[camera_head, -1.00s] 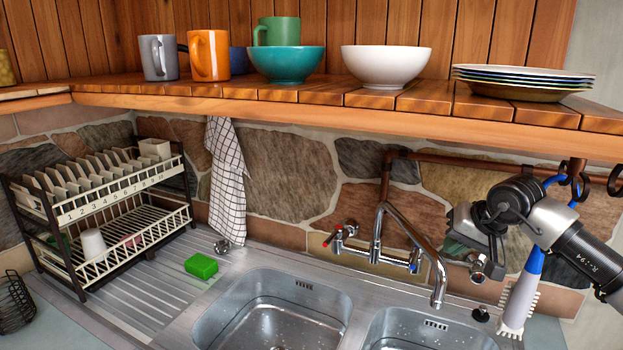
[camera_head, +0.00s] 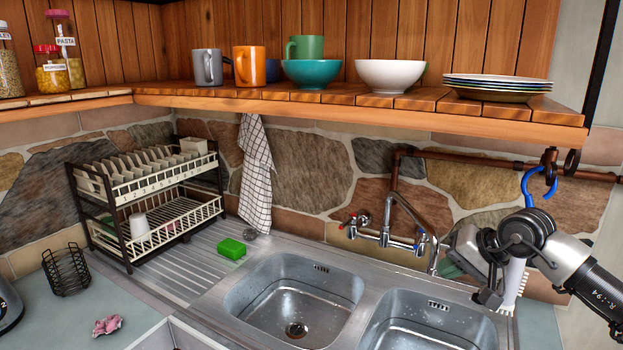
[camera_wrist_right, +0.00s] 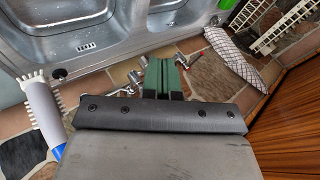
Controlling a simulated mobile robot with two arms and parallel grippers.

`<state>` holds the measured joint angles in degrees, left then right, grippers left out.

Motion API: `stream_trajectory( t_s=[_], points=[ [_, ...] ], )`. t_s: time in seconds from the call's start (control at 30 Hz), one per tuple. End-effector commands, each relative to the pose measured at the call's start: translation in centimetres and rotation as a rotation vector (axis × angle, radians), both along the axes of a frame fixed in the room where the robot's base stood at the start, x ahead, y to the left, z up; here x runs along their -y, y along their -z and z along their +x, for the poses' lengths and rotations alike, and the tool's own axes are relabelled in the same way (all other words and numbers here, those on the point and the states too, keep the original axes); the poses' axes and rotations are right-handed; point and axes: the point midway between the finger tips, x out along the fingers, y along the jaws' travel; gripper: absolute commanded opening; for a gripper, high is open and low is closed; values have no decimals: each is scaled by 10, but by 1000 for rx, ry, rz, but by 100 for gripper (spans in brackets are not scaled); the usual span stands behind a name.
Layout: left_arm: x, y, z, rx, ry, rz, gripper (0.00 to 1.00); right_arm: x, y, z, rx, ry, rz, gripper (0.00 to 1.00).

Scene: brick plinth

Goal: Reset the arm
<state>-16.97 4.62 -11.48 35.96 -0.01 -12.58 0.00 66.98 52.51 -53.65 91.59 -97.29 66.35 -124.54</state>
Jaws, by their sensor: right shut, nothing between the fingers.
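My right arm comes in from the right in the head view. Its gripper (camera_head: 447,268) is in front of the stone wall, over the back right of the sink, and points left. In the right wrist view the two green fingers (camera_wrist_right: 163,75) are together with nothing between them. Beyond them are the tap and the stone wall. My left gripper is in neither view.
The tap (camera_head: 388,232) is left of the gripper. A wooden shelf (camera_head: 350,108) with dishes is above. A dish rack (camera_head: 150,205) stands left; the air over the sink is clear.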

Motion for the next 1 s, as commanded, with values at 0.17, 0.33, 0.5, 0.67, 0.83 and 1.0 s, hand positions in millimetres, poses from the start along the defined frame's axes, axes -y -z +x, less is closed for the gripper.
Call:
stream_trajectory(
  t_s=[0.17,0.33,0.5,0.67,0.83,1.0],
  points=[
    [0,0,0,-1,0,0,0,-52,11,-10,-41,7,252,0],
    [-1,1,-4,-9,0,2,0,-116,14,-30,-160,52,650,0],
    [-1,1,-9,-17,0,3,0,-172,0,-63,-467,199,1290,0],
    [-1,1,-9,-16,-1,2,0,-169,-9,-80,-916,472,1981,0],
    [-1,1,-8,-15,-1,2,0,-122,31,-94,1411,-873,-2656,0],
    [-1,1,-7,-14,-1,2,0,-74,120,-140,982,-780,-1845,0]
  ],
)
